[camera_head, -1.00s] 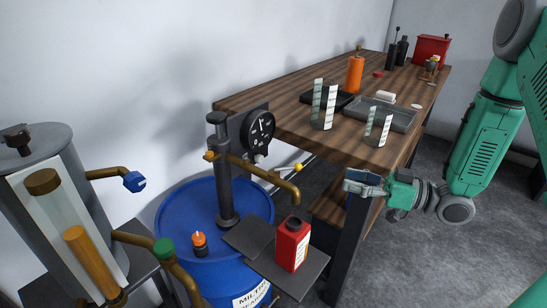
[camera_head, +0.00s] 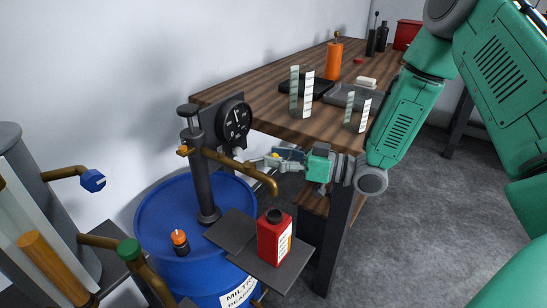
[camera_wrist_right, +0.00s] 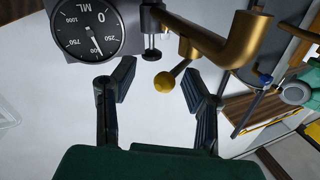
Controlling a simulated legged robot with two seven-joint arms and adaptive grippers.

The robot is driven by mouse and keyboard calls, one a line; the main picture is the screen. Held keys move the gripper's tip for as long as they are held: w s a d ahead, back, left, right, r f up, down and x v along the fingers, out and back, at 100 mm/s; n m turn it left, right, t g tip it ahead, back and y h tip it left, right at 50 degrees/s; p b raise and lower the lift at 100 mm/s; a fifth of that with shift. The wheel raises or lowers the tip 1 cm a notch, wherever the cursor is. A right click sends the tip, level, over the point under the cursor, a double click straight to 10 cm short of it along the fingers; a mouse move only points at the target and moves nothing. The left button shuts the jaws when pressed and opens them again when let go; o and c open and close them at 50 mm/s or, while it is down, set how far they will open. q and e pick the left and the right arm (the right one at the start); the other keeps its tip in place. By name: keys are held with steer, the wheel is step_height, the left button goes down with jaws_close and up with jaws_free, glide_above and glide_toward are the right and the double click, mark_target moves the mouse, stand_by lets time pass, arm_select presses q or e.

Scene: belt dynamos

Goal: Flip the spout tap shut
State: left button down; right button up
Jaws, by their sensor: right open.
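The brass spout (camera_head: 245,170) extends from the dark pump column (camera_head: 203,180) on the blue drum and bends down at its end. Its tap lever ends in a yellow ball knob (camera_head: 276,155), partly masked by the gripper. In the right wrist view the lever slants from the spout (camera_wrist_right: 215,40) down to the yellow knob (camera_wrist_right: 164,82). My right gripper (camera_head: 266,163) is open beside the spout. In the wrist view its fingers stand on either side of the knob, with visible gaps. My left gripper is not in view.
A red bottle (camera_head: 274,238) stands on a dark plate (camera_head: 232,230) below the spout. A round dial (camera_head: 235,121) is behind the spout. A grey tank (camera_head: 12,150) stands at the left.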

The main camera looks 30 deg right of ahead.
steer(key=shift+d+f, duration=0.15)
steer(key=shift+d, duration=0.4)
steer(key=shift+a, duration=0.2)
steer(key=c, duration=0.6)
steer(key=shift+s+a, duration=0.1)
steer(key=shift+a, duration=0.3)
jaws_close()
steer(key=shift+a+r, duration=0.3)
steer(key=shift+a, duration=0.2)
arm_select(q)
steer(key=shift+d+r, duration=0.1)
arm_select(e)
steer(key=shift+d, duration=0.15)
